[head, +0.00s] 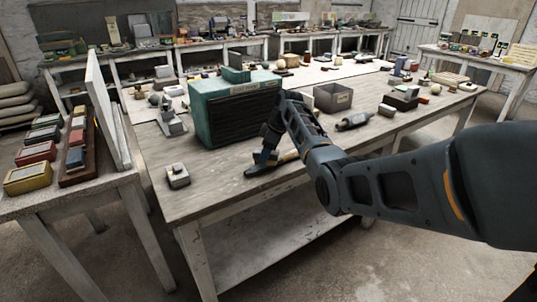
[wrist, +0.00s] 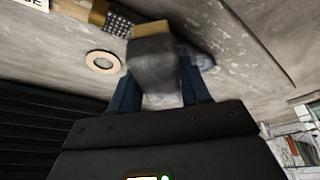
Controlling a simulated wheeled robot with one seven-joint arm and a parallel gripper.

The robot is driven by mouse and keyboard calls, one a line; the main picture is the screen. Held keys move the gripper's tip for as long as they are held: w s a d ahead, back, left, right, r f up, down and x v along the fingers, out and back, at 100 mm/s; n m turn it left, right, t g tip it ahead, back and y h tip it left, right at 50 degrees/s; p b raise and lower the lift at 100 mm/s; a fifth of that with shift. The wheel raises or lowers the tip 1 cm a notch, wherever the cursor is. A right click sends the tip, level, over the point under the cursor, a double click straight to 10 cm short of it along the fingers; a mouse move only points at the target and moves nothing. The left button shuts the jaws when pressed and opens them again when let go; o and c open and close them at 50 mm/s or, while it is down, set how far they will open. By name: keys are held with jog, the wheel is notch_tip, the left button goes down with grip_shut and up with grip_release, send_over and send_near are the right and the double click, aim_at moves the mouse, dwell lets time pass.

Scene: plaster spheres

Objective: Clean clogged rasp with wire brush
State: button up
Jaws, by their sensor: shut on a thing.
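In the wrist view, my gripper (wrist: 160,90) is shut on a grey block with a tan edge, which looks like the wire brush (wrist: 156,55). Its bristles cannot be made out. Behind it lies what looks like the rasp: a tan handle part (wrist: 98,12) and a dotted metal face (wrist: 120,22) show, and the block hides its middle. A pale grey lump (wrist: 205,61) shows right of the block. In the head view, my gripper (head: 264,160) is low over the rasp (head: 272,167) near the table's front edge. Whether brush and rasp touch, I cannot tell.
A large green box (head: 235,112) stands close behind my gripper. A grey bin (head: 333,98) and a dark tool (head: 353,121) lie to the right. A small grey block (head: 177,176) sits at the left. A tan ring (wrist: 103,62) lies nearby.

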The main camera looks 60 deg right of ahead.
aim_at(276, 152)
jog(key=shift+w+a, duration=0.1)
jog(key=shift+w, duration=0.45)
jog(key=shift+s, duration=0.1)
jog(key=shift+s+d+r+p, duration=0.1)
jog(key=shift+s+d+p, duration=0.1)
jog(key=shift+s+p, duration=0.5)
jog(key=shift+s+d+p, duration=0.2)
jog(key=shift+s+p, duration=0.1)
jog(key=shift+s, duration=1.1)
jog(key=shift+w+a+b, duration=0.2)
jog(key=shift+w+b, duration=0.35)
jog(key=shift+w, duration=0.55)
jog(key=shift+w+a+b, duration=0.2)
jog(key=shift+w+b, duration=0.3)
jog(key=shift+w, duration=0.6)
